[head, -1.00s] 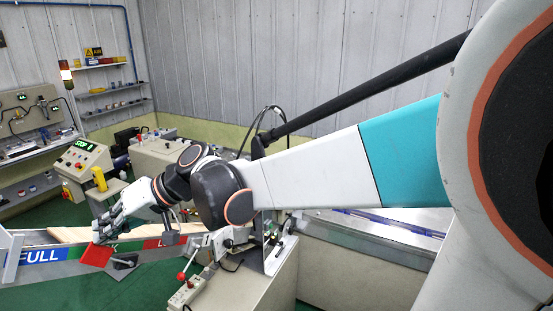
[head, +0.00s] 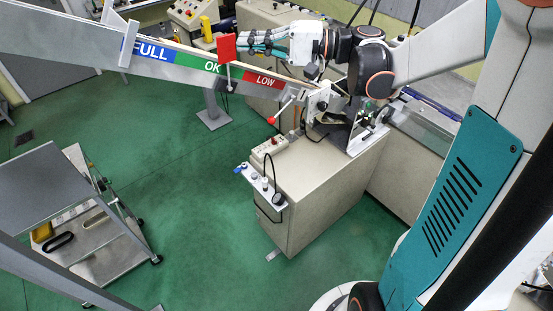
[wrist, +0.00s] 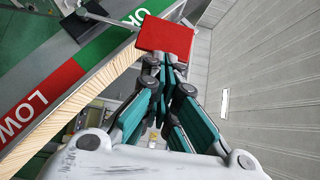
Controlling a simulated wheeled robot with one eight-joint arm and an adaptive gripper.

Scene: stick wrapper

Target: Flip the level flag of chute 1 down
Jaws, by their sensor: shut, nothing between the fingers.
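The level flag is a red square plate (head: 227,47) on a thin rod. It stands raised above the edge of the chute (head: 178,57), over the green OK band, with its dark pivot (head: 229,86) below. My gripper (head: 243,40) is shut and empty, just right of the plate in the head view. In the wrist view the red plate (wrist: 165,36) lies right at the shut fingertips (wrist: 164,62), partly beyond them. I cannot tell whether they touch it. The rod (wrist: 112,20) runs left from the plate across the chute's labelled side.
The chute side has blue FULL, green OK and red LOW bands. A red-knobbed lever (head: 271,120) and a machine cabinet (head: 315,185) stand below right. A grey cart (head: 90,225) is at lower left. Green floor (head: 190,190) between them is clear.

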